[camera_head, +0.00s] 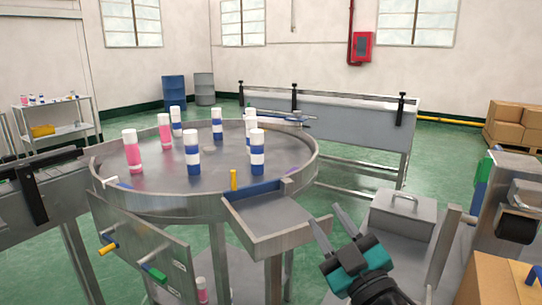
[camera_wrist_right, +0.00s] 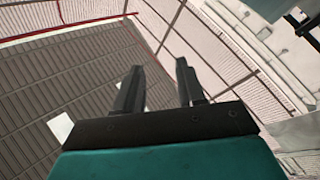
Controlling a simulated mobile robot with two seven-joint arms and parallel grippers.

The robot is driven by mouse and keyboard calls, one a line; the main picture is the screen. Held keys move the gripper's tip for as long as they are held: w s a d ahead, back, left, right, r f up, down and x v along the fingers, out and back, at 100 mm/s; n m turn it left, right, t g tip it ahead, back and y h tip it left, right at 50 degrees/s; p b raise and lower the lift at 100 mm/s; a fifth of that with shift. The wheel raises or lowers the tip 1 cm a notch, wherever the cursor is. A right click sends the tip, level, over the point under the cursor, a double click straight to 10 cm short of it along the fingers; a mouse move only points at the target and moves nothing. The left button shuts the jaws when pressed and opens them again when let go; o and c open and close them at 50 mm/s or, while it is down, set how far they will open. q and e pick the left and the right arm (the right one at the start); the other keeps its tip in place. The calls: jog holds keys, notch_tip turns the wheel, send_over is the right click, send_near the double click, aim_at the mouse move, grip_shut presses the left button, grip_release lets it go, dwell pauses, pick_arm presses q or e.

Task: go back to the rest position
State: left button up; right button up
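My right gripper (camera_head: 332,228) is in the lower right of the head view, to the right of the small metal tray on the round table. Its two fingers are apart with nothing between them. The right wrist view also shows its open, empty fingers (camera_wrist_right: 158,85), pointing toward the ceiling and upper walls. My left gripper does not show in the head view.
A round metal table (camera_head: 215,175) holds several blue-and-white and pink-and-white cans (camera_head: 133,155). A tray (camera_head: 268,217) juts from its front edge. A metal box with a handle (camera_head: 402,217) and a cardboard box (camera_head: 497,281) stand at right. A conveyor (camera_head: 350,128) runs behind.

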jog(key=s+d+f+m+g+h, duration=0.4)
jog(key=d+f, duration=0.1)
jog(key=f, duration=0.3)
jog(key=s+d+f+m+g+h, duration=0.4)
jog(key=s+d+f+m+h, duration=0.1)
jog(key=f, duration=0.3)
jog(key=s+f+g+y, duration=0.1)
jog(key=s+f+g, duration=0.35)
jog(key=s, duration=0.45)
jog(key=s+f+g, duration=0.4)
jog(key=s+f, duration=0.1)
jog(key=s, duration=0.5)
jog(key=w+a+f+t+y+p, duration=0.2)
jog(key=w+f+t, duration=0.4)
jog(key=w+t, duration=0.1)
jog(key=shift+w+a+f+n, duration=0.2)
jog(key=shift+w+n, duration=0.1)
jog(key=shift+w, duration=0.5)
jog(key=shift+d, duration=0.1)
